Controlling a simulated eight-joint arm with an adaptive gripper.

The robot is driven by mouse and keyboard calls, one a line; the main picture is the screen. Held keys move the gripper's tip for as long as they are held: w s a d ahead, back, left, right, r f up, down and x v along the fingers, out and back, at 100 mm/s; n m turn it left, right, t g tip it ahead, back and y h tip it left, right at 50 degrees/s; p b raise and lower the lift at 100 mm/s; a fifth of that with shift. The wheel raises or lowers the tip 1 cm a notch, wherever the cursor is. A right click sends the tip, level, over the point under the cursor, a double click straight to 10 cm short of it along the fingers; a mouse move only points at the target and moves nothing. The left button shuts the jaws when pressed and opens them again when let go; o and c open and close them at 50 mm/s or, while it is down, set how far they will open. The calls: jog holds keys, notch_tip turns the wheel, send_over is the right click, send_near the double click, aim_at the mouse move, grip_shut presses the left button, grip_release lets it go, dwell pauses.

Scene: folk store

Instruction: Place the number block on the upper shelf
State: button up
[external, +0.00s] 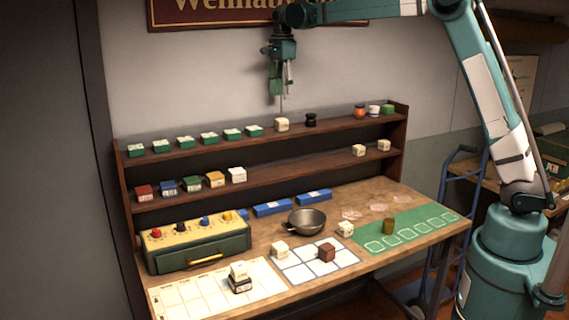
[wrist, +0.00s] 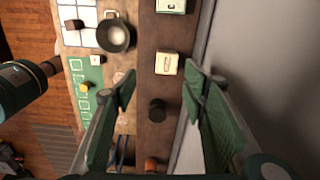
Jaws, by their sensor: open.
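My gripper (external: 280,92) is open and empty, pointing down above the upper shelf (external: 340,125). In the wrist view the green fingers of my gripper (wrist: 160,84) are spread apart. Below it on the upper shelf stand a cream block with dark marks (external: 282,124) and a black spool-like piece (external: 310,120). In the wrist view the cream block (wrist: 166,62) and the black piece (wrist: 157,110) lie between and beyond the fingers, untouched. Other cream blocks stand on the lower shelf (external: 358,150) and the table (external: 280,250). I cannot tell which one is the number block.
Several green-and-white blocks (external: 183,142) line the upper shelf's left. Coloured blocks (external: 190,185) stand on the lower shelf. A metal bowl (external: 307,221), a green drawer box (external: 195,245) and a brown block (external: 326,252) are on the table. Bare upper shelf lies right of the black piece.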

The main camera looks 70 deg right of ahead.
jog(key=s+a+r+n+t, duration=0.2)
jog(key=s+a+n, duration=0.4)
jog(key=s+a, duration=0.5)
jog(key=s+a+r+n+t, duration=0.1)
jog(key=s+a+r+n, duration=0.2)
jog(key=s+a+n, duration=0.75)
jog(key=s+a+f+n+t, duration=0.2)
jog(key=s+a+f+n, duration=0.3)
jog(key=s+a+f, duration=0.2)
jog(key=s+a+f+n+t, duration=0.2)
jog(key=s+a+f, duration=0.6)
jog(key=s, duration=0.8)
jog(key=a+n, duration=0.2)
jog(key=shift+a+f+n, duration=0.15)
jog(key=shift+a+n, duration=0.2)
jog(key=shift+a, duration=0.05)
jog(key=shift+s, duration=0.1)
